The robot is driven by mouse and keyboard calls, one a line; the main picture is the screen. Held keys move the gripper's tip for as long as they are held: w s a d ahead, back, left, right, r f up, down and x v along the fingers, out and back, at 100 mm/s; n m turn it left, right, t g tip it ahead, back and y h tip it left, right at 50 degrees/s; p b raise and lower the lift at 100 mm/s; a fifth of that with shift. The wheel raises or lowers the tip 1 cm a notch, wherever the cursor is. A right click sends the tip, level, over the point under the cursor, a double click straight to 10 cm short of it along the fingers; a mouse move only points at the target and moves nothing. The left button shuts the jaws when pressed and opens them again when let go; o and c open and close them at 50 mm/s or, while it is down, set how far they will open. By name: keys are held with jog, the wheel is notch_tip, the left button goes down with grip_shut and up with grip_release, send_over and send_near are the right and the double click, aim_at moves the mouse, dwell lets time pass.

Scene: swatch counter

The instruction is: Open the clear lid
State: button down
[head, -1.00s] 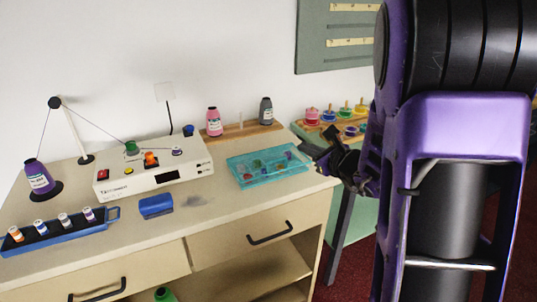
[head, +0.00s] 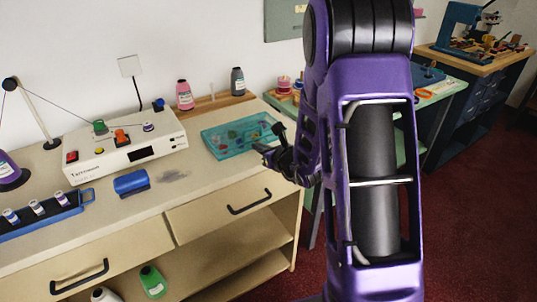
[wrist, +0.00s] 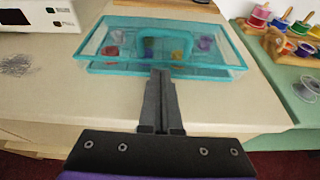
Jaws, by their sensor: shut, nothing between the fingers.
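The clear lid (wrist: 185,68) is see-through with a teal rim and a teal arched handle on its near side. It lies over a shallow teal box (head: 212,150) near the right end of the beige counter, and small coloured pieces show through it. The lid looks shut on the box. My gripper (wrist: 160,72) is shut and empty, its tips in front of the lid's near edge, just below the handle in the wrist view. I cannot tell whether the tips touch. In the head view my gripper (head: 262,150) covers the box's right corner.
A white machine (head: 125,147) and a blue block (head: 132,183) stand left of the box. Pink (head: 184,95) and grey (head: 238,81) bottles stand behind it. A green table (wrist: 300,105) with spools adjoins on the right. The counter before the box is clear.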

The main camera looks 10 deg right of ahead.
jog(key=shift+w+a+r, duration=0.1)
jog(key=shift+w+r, duration=0.25)
jog(key=shift+r, duration=0.35)
jog(key=shift+w+a+r, duration=0.1)
jog(key=shift+w+r, duration=0.2)
jog(key=shift+r, duration=0.4)
